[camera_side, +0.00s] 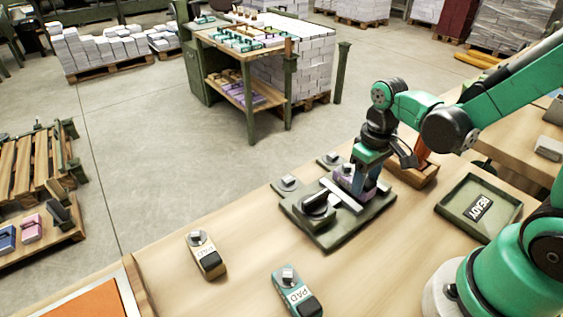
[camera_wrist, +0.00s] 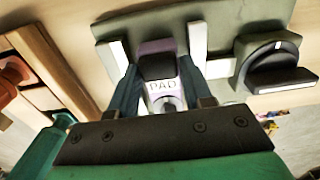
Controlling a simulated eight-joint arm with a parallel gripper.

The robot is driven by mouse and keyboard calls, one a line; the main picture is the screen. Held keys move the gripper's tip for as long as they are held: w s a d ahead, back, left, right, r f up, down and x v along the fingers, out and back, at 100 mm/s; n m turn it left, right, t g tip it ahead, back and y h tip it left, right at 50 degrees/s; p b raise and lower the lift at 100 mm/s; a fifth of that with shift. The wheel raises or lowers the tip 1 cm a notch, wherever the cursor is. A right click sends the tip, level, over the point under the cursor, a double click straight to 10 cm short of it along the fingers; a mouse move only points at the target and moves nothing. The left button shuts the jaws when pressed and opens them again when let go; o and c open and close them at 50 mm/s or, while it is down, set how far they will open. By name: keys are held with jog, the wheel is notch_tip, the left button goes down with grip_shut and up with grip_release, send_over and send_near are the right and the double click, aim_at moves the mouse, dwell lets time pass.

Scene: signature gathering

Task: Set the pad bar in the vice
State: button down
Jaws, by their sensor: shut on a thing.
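The purple pad bar (camera_side: 344,187) is held between the fingers of my gripper (camera_side: 357,190), over the vice (camera_side: 347,229). In the wrist view the bar (camera_wrist: 162,86) shows its white PAD label and dark cap, with my gripper (camera_wrist: 161,96) shut on it. The vice (camera_wrist: 222,28) is a green plate with two pale jaws and a dark round knob (camera_wrist: 268,62). The bar sits between the two jaws in that view. My fingers hide its sides, and I cannot tell whether it rests on the plate.
A tan pad bar (camera_side: 207,258) and a teal pad bar (camera_side: 296,293) lie on the bench in front. A green READY tray (camera_side: 456,202) is at right. A wooden box (camera_side: 418,178) stands close behind my gripper.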

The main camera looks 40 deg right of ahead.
jog(key=shift+f, duration=0.3)
jog(key=shift+c, duration=1.8)
grip_release()
jog(key=shift+r, duration=0.1)
notch_tip(320, 180, up, 12)
jog(key=shift+w+a+f+t, duration=0.2)
jog(key=shift+a+t, duration=0.45)
jog(key=shift+t, duration=0.55)
jog(key=shift+w+a+f+t, duration=0.1)
jog(key=shift+a+f+t, duration=0.4)
jog(key=shift+t, duration=0.7)
jog(key=shift+w+a+f+t, duration=0.15)
jog(key=shift+a+t, duration=0.6)
jog(key=shift+t, duration=0.45)
